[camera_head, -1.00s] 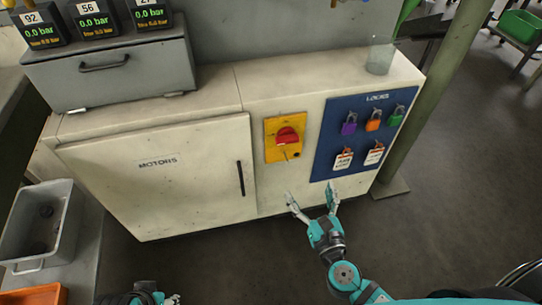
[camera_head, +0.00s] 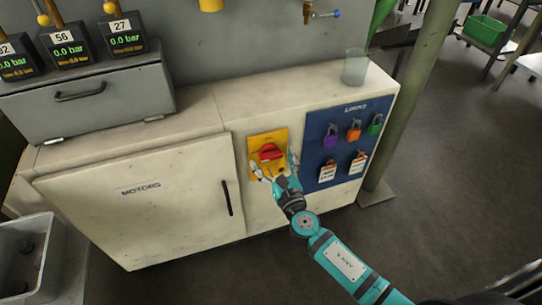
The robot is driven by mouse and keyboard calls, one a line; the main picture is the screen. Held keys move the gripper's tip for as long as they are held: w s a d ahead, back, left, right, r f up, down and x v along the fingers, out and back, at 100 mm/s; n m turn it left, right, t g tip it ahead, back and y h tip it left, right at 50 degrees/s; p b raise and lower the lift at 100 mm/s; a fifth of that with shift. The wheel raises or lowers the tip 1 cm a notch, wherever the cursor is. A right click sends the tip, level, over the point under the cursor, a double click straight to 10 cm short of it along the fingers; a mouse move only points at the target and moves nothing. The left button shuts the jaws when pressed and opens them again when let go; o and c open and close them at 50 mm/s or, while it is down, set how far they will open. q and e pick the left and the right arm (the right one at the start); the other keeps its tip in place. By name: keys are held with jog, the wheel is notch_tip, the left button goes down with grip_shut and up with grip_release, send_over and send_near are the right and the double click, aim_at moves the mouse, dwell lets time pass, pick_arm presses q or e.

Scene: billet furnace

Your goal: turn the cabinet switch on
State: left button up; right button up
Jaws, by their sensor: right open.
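The cabinet switch is a red rotary knob (camera_head: 268,152) on a yellow plate (camera_head: 256,143), set in the front of the cream cabinet (camera_head: 150,215) between the MOTORS door and the blue lock board. My right gripper (camera_head: 273,166) is open at the lower part of the yellow plate. Its two fingers spread to the left and right just below the knob and hide part of the plate. Whether the fingers touch the knob, I cannot tell. My left gripper is out of view.
The blue lock board (camera_head: 318,128) with several padlocks and tags is close to the right of my gripper. A clear cup (camera_head: 355,68) stands on the cabinet top. A green post (camera_head: 410,100) rises at the right. A grey bin (camera_head: 22,262) is at lower left.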

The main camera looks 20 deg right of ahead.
jog(key=shift+w, duration=1.05)
jog(key=c, duration=1.2)
jog(key=shift+o, duration=0.2)
